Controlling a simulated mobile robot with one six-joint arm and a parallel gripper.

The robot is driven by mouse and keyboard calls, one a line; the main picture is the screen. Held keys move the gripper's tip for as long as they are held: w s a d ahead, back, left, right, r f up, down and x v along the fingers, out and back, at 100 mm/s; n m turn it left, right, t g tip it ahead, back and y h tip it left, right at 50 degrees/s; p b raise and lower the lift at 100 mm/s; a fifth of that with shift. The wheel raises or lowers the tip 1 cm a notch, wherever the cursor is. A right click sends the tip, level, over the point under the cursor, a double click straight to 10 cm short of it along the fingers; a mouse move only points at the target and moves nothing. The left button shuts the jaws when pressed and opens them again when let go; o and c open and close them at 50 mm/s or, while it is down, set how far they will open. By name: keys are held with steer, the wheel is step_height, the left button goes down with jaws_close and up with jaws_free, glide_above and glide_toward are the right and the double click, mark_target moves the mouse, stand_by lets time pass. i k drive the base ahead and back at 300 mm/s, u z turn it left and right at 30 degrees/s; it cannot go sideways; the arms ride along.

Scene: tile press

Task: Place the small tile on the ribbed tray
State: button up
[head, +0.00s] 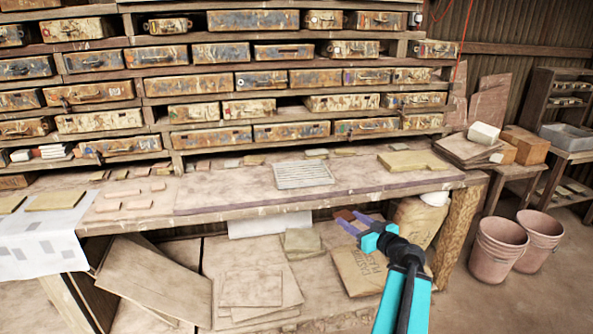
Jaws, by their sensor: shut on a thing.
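The ribbed tray (303,175) is a pale, grooved rectangle lying flat on the workbench, near the middle of the view. My gripper (350,220) has purple fingers and is in front of the bench, below and right of the tray in the picture. It is shut on a small reddish-brown tile (344,214), which shows at the fingertips. The fingers partly cover the tile, so its full outline is hard to tell. The tile is apart from the tray.
Several small tiles (137,204) lie on the bench's left part. A larger yellowish slab (413,161) lies right of the tray. The bench's front edge (330,201) runs between gripper and tray. Drawers (220,80) fill the back wall.

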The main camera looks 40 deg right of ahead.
mark_target(283, 176)
steer(key=i, duration=0.85)
steer(key=z, duration=0.05)
